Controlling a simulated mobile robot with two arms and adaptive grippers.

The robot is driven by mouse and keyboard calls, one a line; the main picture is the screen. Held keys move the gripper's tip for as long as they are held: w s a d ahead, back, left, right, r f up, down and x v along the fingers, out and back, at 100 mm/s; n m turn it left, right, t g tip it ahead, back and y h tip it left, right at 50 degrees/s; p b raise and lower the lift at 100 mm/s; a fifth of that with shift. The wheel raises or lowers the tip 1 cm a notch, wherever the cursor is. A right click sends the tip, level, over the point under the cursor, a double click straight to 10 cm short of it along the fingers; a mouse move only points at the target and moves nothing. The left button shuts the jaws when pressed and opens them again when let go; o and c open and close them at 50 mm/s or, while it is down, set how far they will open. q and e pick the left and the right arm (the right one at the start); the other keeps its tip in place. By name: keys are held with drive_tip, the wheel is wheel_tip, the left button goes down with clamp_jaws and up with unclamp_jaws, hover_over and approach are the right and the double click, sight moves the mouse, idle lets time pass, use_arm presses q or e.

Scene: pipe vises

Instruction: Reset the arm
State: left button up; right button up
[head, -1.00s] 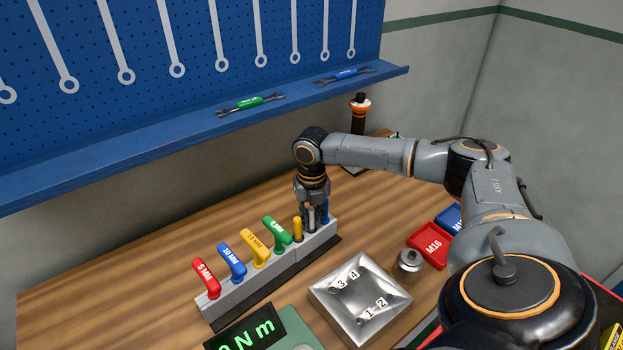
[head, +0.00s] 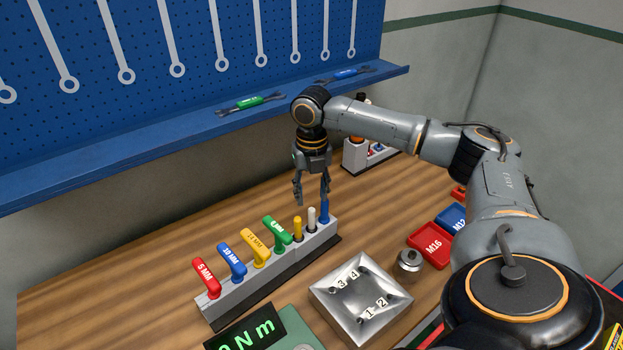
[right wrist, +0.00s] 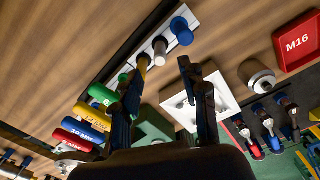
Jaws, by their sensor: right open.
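My right gripper (head: 311,190) is open and empty. It points down just above the far right end of the grey tool holder (head: 285,262), clear of the tools. In the right wrist view its two dark fingers (right wrist: 160,95) are spread apart. The holder carries a red (head: 206,278), a blue (head: 232,262), a yellow (head: 257,248) and a green handle (head: 277,234). Beyond them stand a short yellow (head: 298,229), a white (head: 311,220) and a blue peg (head: 324,210). My left gripper does not show.
A metal plate with numbered holes (head: 385,288), a round metal part (head: 409,261), a red M16 tray (head: 429,246) and a blue tray (head: 452,218) lie to the right. A display (head: 245,329) is in front. A blue shelf (head: 150,150) with wrenches runs behind.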

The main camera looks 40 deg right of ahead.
drive_tip(key=shift+r, duration=1.45)
